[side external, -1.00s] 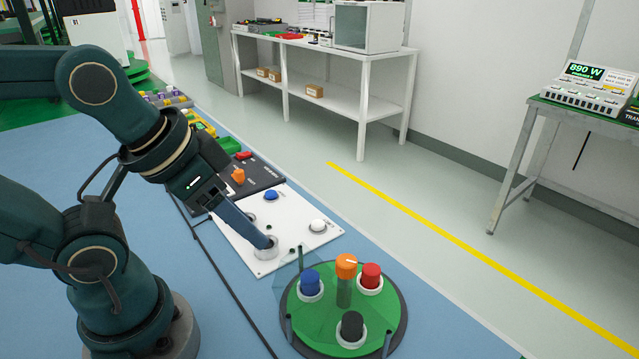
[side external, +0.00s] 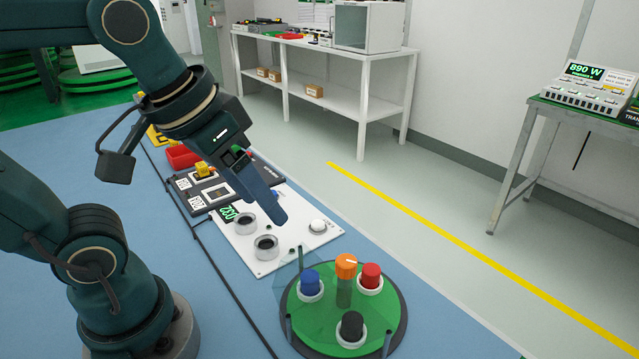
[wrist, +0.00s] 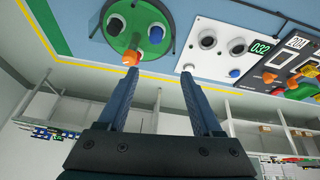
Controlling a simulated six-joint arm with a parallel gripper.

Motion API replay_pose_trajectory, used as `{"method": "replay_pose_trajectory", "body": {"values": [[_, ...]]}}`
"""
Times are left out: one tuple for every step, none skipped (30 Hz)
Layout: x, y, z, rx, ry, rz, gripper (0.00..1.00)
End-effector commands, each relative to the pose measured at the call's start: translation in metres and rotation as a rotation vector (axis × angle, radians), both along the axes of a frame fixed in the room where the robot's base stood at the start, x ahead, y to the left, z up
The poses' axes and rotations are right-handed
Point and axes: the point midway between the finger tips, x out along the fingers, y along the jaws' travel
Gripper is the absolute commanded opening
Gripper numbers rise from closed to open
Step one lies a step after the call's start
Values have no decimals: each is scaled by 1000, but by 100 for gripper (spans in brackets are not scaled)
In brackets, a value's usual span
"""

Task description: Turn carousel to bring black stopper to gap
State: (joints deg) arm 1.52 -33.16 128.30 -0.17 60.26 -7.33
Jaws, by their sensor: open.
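The carousel (side external: 369,312) is a round green turntable on a dark base, with an orange centre knob (side external: 346,266) bearing a white line. A blue stopper (side external: 310,282) sits at its left, a red stopper (side external: 371,275) at its right and a black stopper (side external: 351,327) at its front. A clear guard on thin posts (side external: 290,330) stands around part of it; I cannot tell where its gap is. My gripper (side external: 277,215) hangs above the white panel, behind and left of the carousel. In the wrist view its fingers (wrist: 157,85) are apart and empty, and the orange knob (wrist: 130,58) appears beyond them.
The white panel (side external: 265,267) has two grey rings, a white button (side external: 317,226) and a green display. Behind it lie a dark panel (side external: 180,187) and a red bin (side external: 184,156). Blue mat is clear at the front, left of the carousel.

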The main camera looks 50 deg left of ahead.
Motion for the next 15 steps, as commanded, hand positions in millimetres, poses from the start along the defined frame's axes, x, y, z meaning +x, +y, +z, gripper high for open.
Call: {"method": "replay_pose_trajectory", "body": {"values": [[9, -3, 4, -8, 30, 3, 67], [14, -5, 6, -11, 49, 5, 67], [20, -8, 8, -17, 72, 10, 67], [25, -10, 9, -20, 91, 10, 67], [31, -13, 10, -23, 110, 12, 67], [38, -16, 10, -26, 137, 14, 67], [43, -19, 9, -27, 157, 14, 67], [49, -22, 8, -27, 177, 15, 67], [56, -26, 5, -27, 204, 12, 67], [61, -30, 3, -27, 224, 11, 67], [66, -33, 0, -25, 246, 10, 67], [72, -38, -4, -22, 271, 6, 67], [76, -41, -8, -20, 290, 1, 67], [80, -44, -12, -17, 306, -2, 67], [85, -48, -18, -13, 328, -7, 67]]}}
